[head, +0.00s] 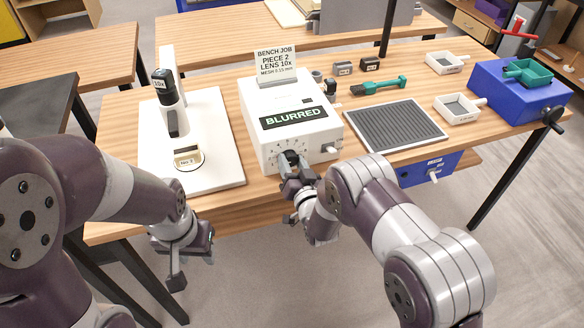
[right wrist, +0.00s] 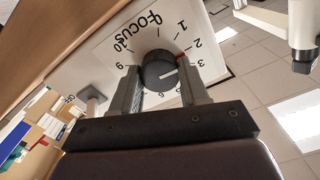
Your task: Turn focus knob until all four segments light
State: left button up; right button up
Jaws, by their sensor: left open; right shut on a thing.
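The white focus box (head: 290,110) stands on the bench, and its dark display (head: 294,117) reads BLURRED. I cannot make out lit segments. The dark round focus knob (right wrist: 159,71) sits on the box's front, with a dial numbered around it. My left gripper (head: 192,268) is open and empty, low in front of the bench edge.
A microscope (head: 170,105) on a white base stands left of the box, with a labelled slide under it. A sign (head: 276,62) reads PIECE 2, LENS 10x. Right are a grey ribbed mat (head: 396,126), a green brush (head: 378,86), white trays (head: 457,108) and a blue box (head: 515,95).

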jog(key=shift+m+b, duration=1)
jog(key=shift+m, duration=1.1)
jog(key=o, duration=1.1)
jog(key=shift+c, duration=0.2)
jog(key=shift+d, duration=0.1)
jog(key=b+v, duration=0.1)
jog(key=v, duration=1.1)
jog(key=shift+s, duration=0.35)
jog(key=shift+d, duration=0.1)
